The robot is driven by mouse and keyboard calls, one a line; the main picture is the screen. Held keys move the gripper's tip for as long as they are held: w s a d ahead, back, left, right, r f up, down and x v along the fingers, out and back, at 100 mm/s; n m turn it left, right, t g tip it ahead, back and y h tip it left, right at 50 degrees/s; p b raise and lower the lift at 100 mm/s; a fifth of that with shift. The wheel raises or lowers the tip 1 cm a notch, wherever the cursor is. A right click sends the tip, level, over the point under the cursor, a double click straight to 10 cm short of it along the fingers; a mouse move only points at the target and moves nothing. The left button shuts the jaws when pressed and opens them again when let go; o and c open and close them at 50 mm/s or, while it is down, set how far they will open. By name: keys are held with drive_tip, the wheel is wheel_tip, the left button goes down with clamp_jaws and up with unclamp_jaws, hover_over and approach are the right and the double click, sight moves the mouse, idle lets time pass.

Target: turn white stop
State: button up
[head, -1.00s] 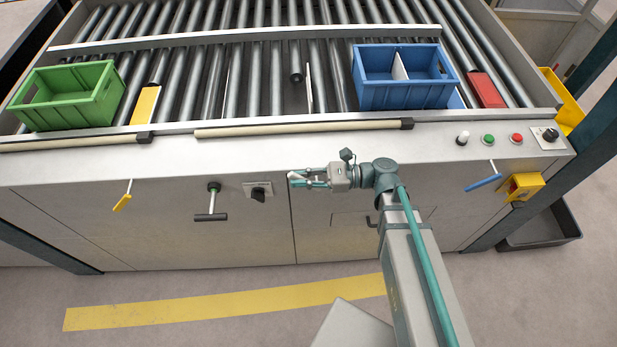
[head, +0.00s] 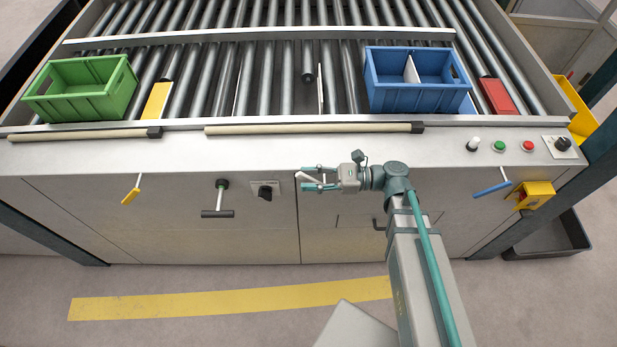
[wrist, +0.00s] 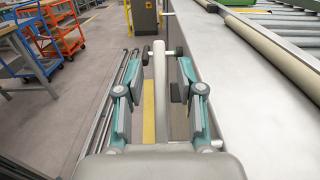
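A white lever-like bar (head: 311,178), which I take to be the white stop's handle, is at the machine's front panel. My gripper (head: 318,178) is open in front of that panel, with one teal finger above the bar and one below. In the wrist view the white bar (wrist: 160,88) runs between the open fingers (wrist: 160,95), with a gap on each side. I see no contact. The bar's mounting is partly hidden by my gripper. A thin white upright plate (head: 320,90) stands among the rollers above.
The front panel also carries a yellow lever (head: 131,196), a black T-handle (head: 218,213), a black knob (head: 265,191) and a blue lever (head: 492,188). Green (head: 82,90) and blue (head: 415,80) bins sit on the rollers. The floor in front is clear.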

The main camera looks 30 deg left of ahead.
drive_tip(key=v, duration=1.1)
drive_tip(key=shift+d, duration=0.2)
drive_tip(key=shift+w, duration=0.1)
drive_tip(key=s+d+f+n+t+h+b, duration=0.15)
drive_tip(key=d+f+n+t+h, duration=0.35)
drive_tip(key=f, duration=0.8)
drive_tip(key=s+d+f+n+h, duration=0.3)
drive_tip(key=d+f, duration=0.5)
drive_tip(key=f, duration=0.6)
drive_tip(key=s+d+f+n+h+b, duration=0.1)
drive_tip(key=s+d+f+h+b, duration=0.1)
drive_tip(key=s+d+f, duration=0.6)
drive_tip(key=s+d+f+n+g+h+b, duration=0.1)
drive_tip(key=s+d+f+n+h+b, duration=0.1)
drive_tip(key=s+d+f+h, duration=0.3)
drive_tip(key=s+d+f, duration=0.3)
drive_tip(key=s+d, duration=0.1)
drive_tip(key=d, duration=0.3)
drive_tip(key=shift+d+f+g+b, duration=0.3)
drive_tip(key=shift+f, duration=0.1)
